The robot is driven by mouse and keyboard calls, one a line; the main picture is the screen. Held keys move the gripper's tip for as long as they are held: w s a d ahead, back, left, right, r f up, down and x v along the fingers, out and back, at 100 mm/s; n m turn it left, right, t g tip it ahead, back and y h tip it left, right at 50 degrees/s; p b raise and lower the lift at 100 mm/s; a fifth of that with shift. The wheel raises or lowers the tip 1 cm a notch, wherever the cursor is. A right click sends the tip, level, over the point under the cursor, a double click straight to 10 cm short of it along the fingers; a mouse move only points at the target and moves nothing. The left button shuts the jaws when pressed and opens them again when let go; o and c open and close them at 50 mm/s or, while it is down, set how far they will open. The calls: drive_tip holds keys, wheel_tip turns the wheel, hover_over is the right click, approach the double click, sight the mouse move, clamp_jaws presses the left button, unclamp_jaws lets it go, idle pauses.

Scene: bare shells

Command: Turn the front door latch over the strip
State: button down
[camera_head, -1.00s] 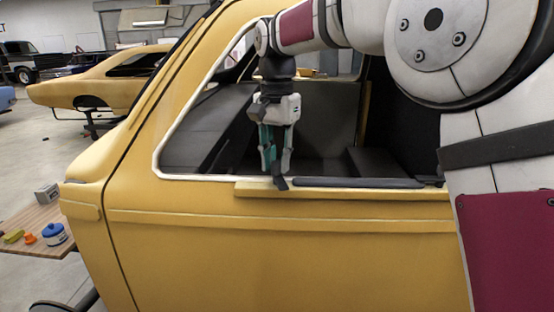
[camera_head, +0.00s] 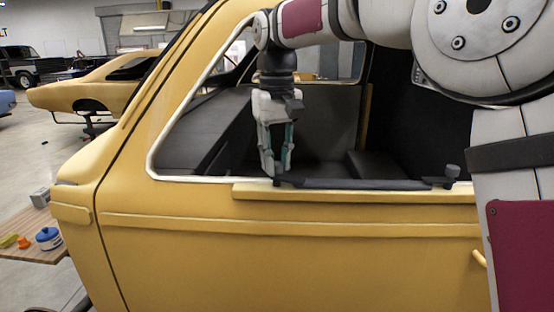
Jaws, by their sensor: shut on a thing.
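The yellow door (camera_head: 300,250) has a dark strip (camera_head: 365,184) lying along its window sill. The front latch (camera_head: 282,182) is a small dark piece at the strip's left end. My gripper (camera_head: 277,172) points straight down over the sill, its fingertips shut on the front latch. The fingers partly hide the latch. Its arm now seems to lie along the strip's end, but it is too small to tell how far it overlaps. A second dark latch with a round knob (camera_head: 452,171) stands at the strip's right end.
The window opening above the sill is open, with dark seats (camera_head: 375,165) inside. A yellow door handle (camera_head: 480,259) sits at lower right. My arm covers the upper right.

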sight(276, 163)
drive_tip(key=shift+n, duration=2.1)
drive_tip(key=c, duration=1.4)
unclamp_jaws()
drive_tip(key=shift+o, duration=0.2)
wheel_tip(276, 163, up, 12)
